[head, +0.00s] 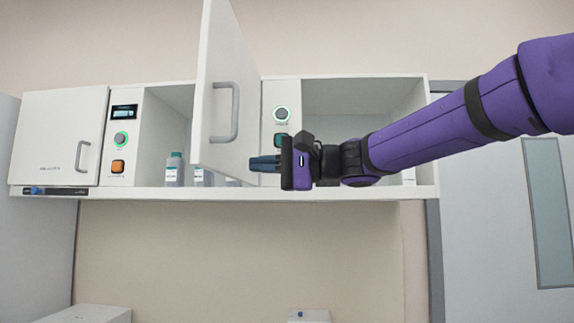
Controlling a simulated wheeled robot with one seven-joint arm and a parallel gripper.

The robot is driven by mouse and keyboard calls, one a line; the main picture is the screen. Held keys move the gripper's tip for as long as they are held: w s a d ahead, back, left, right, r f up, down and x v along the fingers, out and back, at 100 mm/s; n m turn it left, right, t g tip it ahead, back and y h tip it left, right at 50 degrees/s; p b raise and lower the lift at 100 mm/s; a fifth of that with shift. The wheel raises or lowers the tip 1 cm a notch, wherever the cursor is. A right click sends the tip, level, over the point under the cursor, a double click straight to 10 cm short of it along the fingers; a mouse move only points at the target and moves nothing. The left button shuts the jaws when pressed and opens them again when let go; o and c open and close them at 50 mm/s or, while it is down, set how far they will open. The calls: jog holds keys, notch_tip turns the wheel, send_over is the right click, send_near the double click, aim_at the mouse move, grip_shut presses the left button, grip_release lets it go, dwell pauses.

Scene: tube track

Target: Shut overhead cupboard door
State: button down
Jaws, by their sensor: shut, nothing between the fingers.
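The overhead cupboard (320,192) is a white wall unit with several sections. Its middle door (232,60) stands open, swung outward, with a grey bar handle (235,112) on its face. My gripper (252,164) is shut and empty. Its blue-grey fingers point left at the lower right edge of the open door; I cannot tell whether they touch it. The left door (58,125) is shut. The right compartment (345,115) is open-fronted and partly hidden by my arm.
Bottles with white labels (174,170) stand on the shelf behind the open door. Control panels with buttons (120,139) sit between sections. A grey door with a window panel (548,210) is at right. The wall below the cupboard is clear.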

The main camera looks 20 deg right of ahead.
aim_at(222, 165)
jog(key=shift+x, duration=2.65)
jog(key=shift+a, duration=0.1)
